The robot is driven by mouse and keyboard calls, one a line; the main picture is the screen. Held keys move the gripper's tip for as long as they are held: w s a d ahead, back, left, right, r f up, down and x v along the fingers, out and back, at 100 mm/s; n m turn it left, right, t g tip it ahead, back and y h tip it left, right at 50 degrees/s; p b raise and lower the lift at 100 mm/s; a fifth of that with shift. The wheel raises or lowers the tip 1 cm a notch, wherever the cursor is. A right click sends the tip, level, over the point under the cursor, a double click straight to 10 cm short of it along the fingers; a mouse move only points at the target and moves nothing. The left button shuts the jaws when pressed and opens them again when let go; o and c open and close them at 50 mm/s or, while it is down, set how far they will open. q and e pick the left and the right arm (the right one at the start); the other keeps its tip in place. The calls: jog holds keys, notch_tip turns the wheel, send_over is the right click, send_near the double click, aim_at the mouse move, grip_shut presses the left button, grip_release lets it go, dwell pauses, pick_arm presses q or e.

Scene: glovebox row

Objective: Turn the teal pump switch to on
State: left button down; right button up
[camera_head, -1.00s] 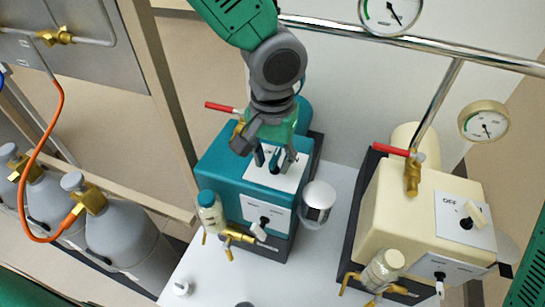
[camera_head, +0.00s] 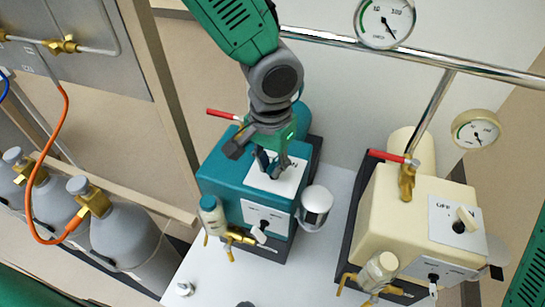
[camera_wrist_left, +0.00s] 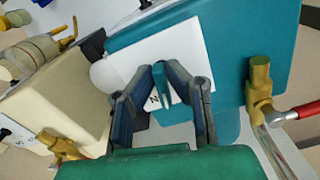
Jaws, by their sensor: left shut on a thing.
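The teal pump (camera_head: 222,174) stands on the white bench, with a white switch plate (camera_head: 291,181) on its top. My left gripper (camera_head: 271,168) reaches down over this plate from above. In the left wrist view my left gripper (camera_wrist_left: 167,76) has its dark fingers around a slim teal switch lever (camera_wrist_left: 162,85) and is shut on it. A letter N shows on the plate beside the lever; the fingers hide the rest of the marking and the lever's base. My right gripper is not in view.
A cream pump (camera_head: 390,222) with its own switch (camera_head: 463,220) stands to the right. Red-handled valves (camera_head: 223,114) and a small bottle (camera_head: 212,213) flank the teal pump. Grey gas cylinders (camera_head: 128,235) stand at left. Bare bench (camera_head: 340,215) lies between the pumps.

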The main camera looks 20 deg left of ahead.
aim_at(270, 165)
pick_arm(q)
jog(key=shift+w+a+r+m+p, duration=0.1)
jog(key=shift+m+p, duration=0.7)
jog(key=shift+m, duration=0.1)
jog(key=shift+w+a+m+p, duration=0.1)
jog(key=shift+m+p, duration=0.65)
jog(key=shift+m, duration=0.15)
jog(key=c, duration=1.6)
grip_release()
jog(key=shift+r, duration=0.35)
notch_tip(270, 165, up, 11)
